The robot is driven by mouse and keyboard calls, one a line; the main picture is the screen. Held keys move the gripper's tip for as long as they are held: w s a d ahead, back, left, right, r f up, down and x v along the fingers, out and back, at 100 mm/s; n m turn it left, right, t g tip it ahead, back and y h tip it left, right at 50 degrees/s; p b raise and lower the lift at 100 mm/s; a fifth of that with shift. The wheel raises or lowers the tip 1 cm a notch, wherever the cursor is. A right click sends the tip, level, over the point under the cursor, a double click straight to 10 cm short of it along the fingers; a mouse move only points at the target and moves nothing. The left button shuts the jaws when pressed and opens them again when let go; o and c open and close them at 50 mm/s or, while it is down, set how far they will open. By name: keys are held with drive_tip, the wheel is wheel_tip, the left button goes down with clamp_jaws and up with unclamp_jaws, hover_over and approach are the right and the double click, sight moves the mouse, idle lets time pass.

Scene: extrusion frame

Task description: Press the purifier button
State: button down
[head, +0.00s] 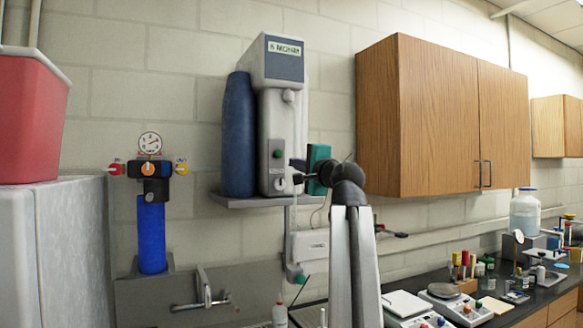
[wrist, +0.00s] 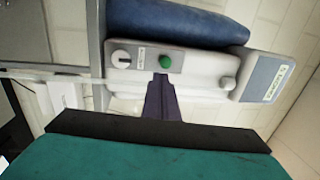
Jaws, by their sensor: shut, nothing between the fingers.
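The purifier (head: 282,115) is a tall white unit with a grey display on top, standing on a wall shelf. Its green button (head: 277,153) is on the front, and the button also shows clearly in the wrist view (wrist: 165,62). My gripper (wrist: 161,78) has its dark fingers shut together and empty. In the wrist view the fingertips lie just below the button, over the purifier's front, and do not cover it. In the head view my gripper (head: 293,162) is just right of and slightly below the button. I cannot tell whether the tips touch the purifier.
A dark blue cylinder (head: 239,135) stands left of the purifier on the grey shelf (head: 250,201). A round knob (wrist: 121,58) is near the button. A wooden cabinet (head: 430,115) hangs at right. A blue filter (head: 151,236) with a gauge is at left.

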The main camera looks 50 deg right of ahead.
drive_tip(key=shift+b+v, duration=0.45)
drive_tip(key=shift+v, duration=1.45)
drive_tip(key=shift+f, duration=0.1)
